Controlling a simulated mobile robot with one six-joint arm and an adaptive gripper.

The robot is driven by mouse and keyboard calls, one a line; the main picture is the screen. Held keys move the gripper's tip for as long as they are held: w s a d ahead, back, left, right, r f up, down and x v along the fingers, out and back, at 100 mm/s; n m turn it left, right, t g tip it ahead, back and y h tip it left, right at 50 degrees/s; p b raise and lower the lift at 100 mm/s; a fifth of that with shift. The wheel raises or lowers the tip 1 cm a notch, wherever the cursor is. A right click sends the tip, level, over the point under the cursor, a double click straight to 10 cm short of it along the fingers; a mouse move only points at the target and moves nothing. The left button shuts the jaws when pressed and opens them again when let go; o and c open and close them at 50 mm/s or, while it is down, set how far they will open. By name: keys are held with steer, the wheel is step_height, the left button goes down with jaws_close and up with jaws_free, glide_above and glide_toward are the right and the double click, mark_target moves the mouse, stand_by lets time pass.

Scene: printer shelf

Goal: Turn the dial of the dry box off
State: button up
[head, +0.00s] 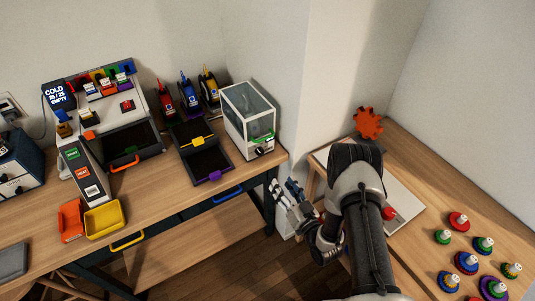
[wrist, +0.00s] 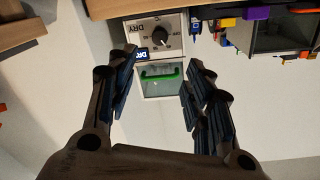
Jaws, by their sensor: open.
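The dry box (head: 250,118) is a white-framed cabinet with clear panes at the right end of the wooden desk. Its front shows a green handle (head: 262,138), with a small dial panel below. In the wrist view the dial (wrist: 160,38) is a dark round knob on a pale panel marked DRY, beside the green handle (wrist: 160,76); its exact setting is too small to read. My gripper (head: 288,193) is open and empty, off the desk's right end, in front of and below the dry box. In the wrist view its fingers (wrist: 162,62) stand apart from the dial.
A printer (head: 105,125) with coloured cartridges, several small coloured machines and a black tray (head: 200,165) stand left of the dry box. A wall corner juts out at its right. The right table (head: 440,200) holds several coloured knobs and an orange gear (head: 368,123).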

mark_target(261, 153)
steer(key=b+x, duration=0.2)
steer(key=x, duration=1.4)
steer(key=shift+r, duration=0.1)
steer(key=shift+c, duration=0.4)
steer(key=c, duration=1)
steer(key=shift+b, duration=0.45)
steer(key=n+b, duration=0.2)
steer(key=n, duration=0.1)
steer(key=n+b, duration=0.2)
steer(key=shift+f+n, duration=0.2)
steer(key=shift+n, duration=0.2)
steer(key=n+b, duration=0.4)
steer(key=n, duration=0.2)
steer(key=shift+r+y+b, duration=0.1)
steer(key=shift+y+b, duration=0.2)
steer(key=shift+b, duration=0.05)
steer(key=shift+n, duration=0.4)
